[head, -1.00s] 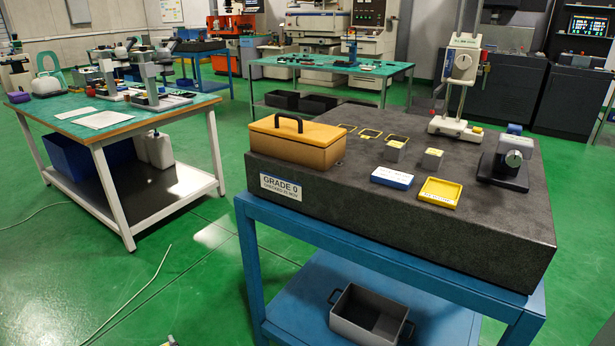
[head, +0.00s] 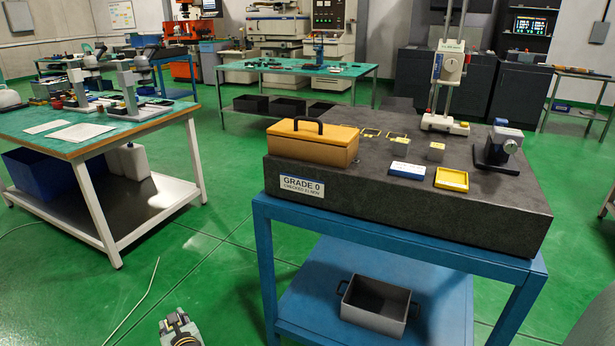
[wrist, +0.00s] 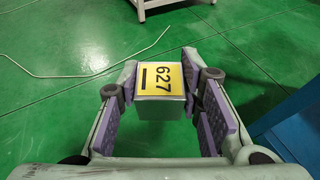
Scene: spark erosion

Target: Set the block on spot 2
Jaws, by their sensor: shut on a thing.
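The block (wrist: 160,107) is grey with a yellow top label reading 627. My gripper (wrist: 162,92) is shut on it, with a purple pad on each side, over the green floor. In the head view my gripper (head: 180,328) is at the bottom edge, low and left of the blue stand; the block is hard to make out there. Yellow-outlined spots (head: 371,133) lie in a row on the dark granite plate, right of the yellow toolbox. Their numbers are not legible, so I cannot tell which is spot 2.
The plate (head: 350,192) also holds the toolbox (head: 312,145), a blue-and-white box (head: 406,171), a yellow tray (head: 451,179), a grey block (head: 436,152), a tall gauge stand (head: 447,75) and a small instrument (head: 502,148). A grey bin (head: 376,305) sits on the lower shelf. Open floor lies left.

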